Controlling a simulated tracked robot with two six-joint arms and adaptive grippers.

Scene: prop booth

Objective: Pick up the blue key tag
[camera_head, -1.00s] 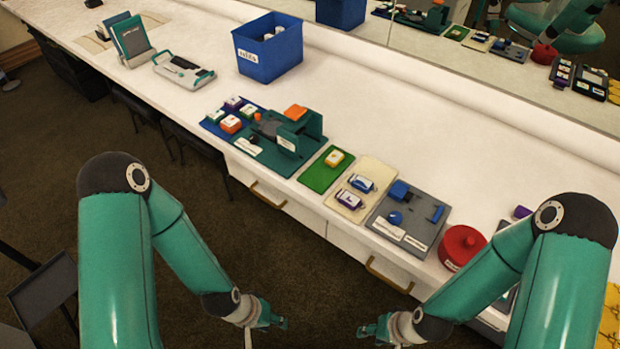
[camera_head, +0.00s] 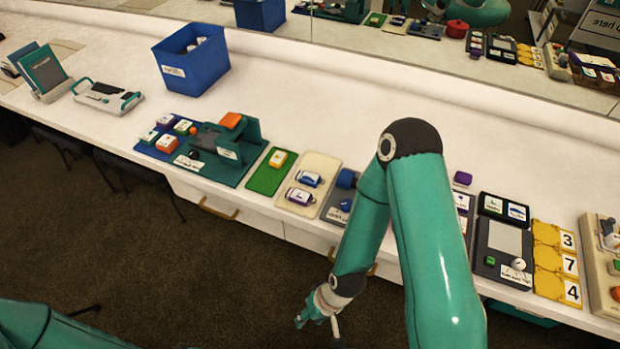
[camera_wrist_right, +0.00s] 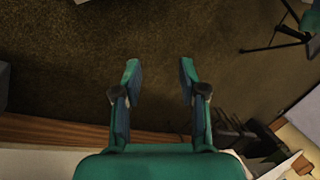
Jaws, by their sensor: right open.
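The blue key tag (camera_head: 309,179) lies on the beige mat (camera_head: 323,163) near the front edge of the counter in the head view. A purple tag (camera_head: 300,196) lies on the same mat, just in front of it. My right gripper (camera_head: 318,318) hangs low in front of the counter, below and apart from the tag. In the right wrist view my right gripper (camera_wrist_right: 159,70) is open and empty, with only dark carpet between its fingers. The tag does not show in that view. My left gripper is out of view.
Left of the mat are a green mat (camera_head: 266,180) with a yellow tag and a teal fixture (camera_head: 240,150). A blue bin (camera_head: 193,75) stands farther back. My right arm partly covers the grey board right of the beige mat.

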